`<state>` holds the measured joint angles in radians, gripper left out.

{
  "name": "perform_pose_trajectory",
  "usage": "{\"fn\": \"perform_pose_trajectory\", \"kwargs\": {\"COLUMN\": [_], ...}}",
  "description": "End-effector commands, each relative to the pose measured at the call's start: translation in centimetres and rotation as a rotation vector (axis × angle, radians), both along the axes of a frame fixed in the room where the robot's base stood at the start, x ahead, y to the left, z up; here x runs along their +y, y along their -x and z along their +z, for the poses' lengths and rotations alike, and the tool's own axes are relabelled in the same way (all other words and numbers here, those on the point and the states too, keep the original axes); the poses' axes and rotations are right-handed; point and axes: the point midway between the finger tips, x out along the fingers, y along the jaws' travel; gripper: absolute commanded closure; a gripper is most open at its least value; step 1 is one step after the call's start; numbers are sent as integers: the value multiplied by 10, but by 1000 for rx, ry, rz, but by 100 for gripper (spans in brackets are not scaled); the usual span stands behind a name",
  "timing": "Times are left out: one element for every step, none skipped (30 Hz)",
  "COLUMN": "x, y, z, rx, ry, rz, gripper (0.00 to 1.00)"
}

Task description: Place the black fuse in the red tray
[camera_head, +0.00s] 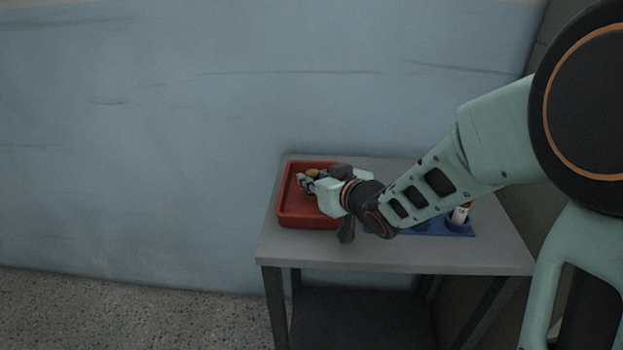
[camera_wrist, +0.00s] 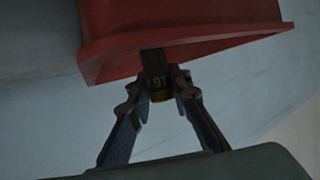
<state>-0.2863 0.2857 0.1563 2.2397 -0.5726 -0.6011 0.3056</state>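The red tray (camera_head: 300,222) sits at the left of the grey table. My gripper (camera_head: 306,180) is over the tray, and my wrist hides the tray's right part. In the wrist view, my gripper's two fingers (camera_wrist: 158,90) close on the black fuse (camera_wrist: 154,64), which has pale markings and a yellowish end. The fuse overlaps the red tray's edge (camera_wrist: 190,42) in that view; I cannot tell whether it touches the tray. In the head view a small yellowish patch shows by the fingertips, and the fuse is hard to make out.
A blue holder (camera_head: 457,232) lies at the right of the table (camera_head: 300,250), partly behind my arm. A white bottle-like item (camera_head: 460,214) with a yellowish top stands in it. The blue wall (camera_head: 200,120) rises behind the table. The table's front left is clear.

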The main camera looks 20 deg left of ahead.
Motion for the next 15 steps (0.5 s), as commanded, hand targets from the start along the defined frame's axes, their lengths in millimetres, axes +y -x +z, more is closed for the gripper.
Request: {"fn": "perform_pose_trajectory", "kwargs": {"x": [0,0,0,0,0,0,0,0,0,0,0,0,0,0,0], "y": [0,0,0,0,0,0,0,0,0,0,0,0,0,0,0], "z": [0,0,0,0,0,0,0,0,0,0,0,0,1,1,3], "rx": [0,0,1,1,1,1,1,1,1,1,1,0,0,0,0], "ry": [0,0,1,1,1,1,1,1,1,1,1,0,0,0,0], "rz": [0,0,0,0,0,0,0,0,0,0,0,0,0,0,0], "gripper": [77,74,70,66,64,64,64,64,64,64,64,64,64,64,64]}}
